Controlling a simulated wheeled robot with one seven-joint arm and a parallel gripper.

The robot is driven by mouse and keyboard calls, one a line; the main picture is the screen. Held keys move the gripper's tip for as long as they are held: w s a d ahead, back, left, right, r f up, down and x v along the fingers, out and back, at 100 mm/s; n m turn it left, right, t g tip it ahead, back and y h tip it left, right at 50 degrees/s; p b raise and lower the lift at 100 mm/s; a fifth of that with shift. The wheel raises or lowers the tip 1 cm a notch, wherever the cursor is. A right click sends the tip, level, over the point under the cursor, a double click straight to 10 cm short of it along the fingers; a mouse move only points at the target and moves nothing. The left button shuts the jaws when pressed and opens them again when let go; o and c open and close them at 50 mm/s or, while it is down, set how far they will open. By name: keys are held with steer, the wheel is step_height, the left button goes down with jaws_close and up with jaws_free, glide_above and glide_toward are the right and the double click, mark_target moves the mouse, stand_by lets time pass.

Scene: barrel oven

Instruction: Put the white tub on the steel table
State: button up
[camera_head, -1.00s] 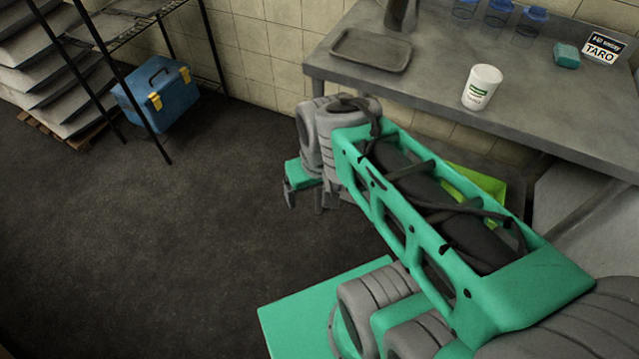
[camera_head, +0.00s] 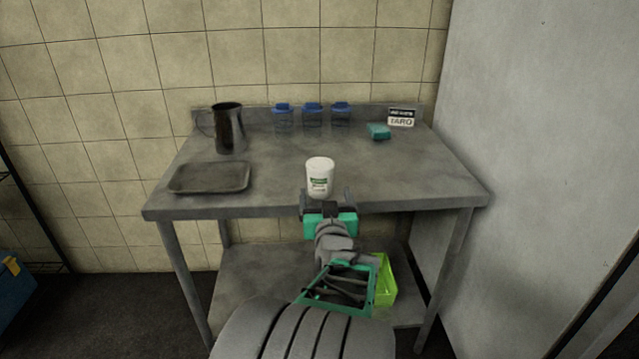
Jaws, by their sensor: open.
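The white tub (camera_head: 320,177) stands upright on the top of the steel table (camera_head: 270,187), near its front edge and about the middle of its width. It has a green label. My gripper (camera_head: 326,199) is open at the table's front edge, just in front of the tub's base. Its fingers show on both sides of the tub's lower part; I cannot tell whether they touch it or reach around it.
A dark tray (camera_head: 210,178) and a metal jug (camera_head: 228,128) stand on the left. Several blue-lidded jars (camera_head: 312,115), a teal sponge (camera_head: 379,131) and a sign (camera_head: 401,117) are at the back. A green crate (camera_head: 385,280) sits on the lower shelf. A grey wall panel (camera_head: 540,130) is close on the right.

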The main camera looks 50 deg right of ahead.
mark_target(320, 181)
steer(key=x, duration=0.7)
steer(key=shift+w+a, duration=0.25)
steer(key=shift+w, duration=0.05)
jaws_close()
steer(key=shift+r, duration=0.15)
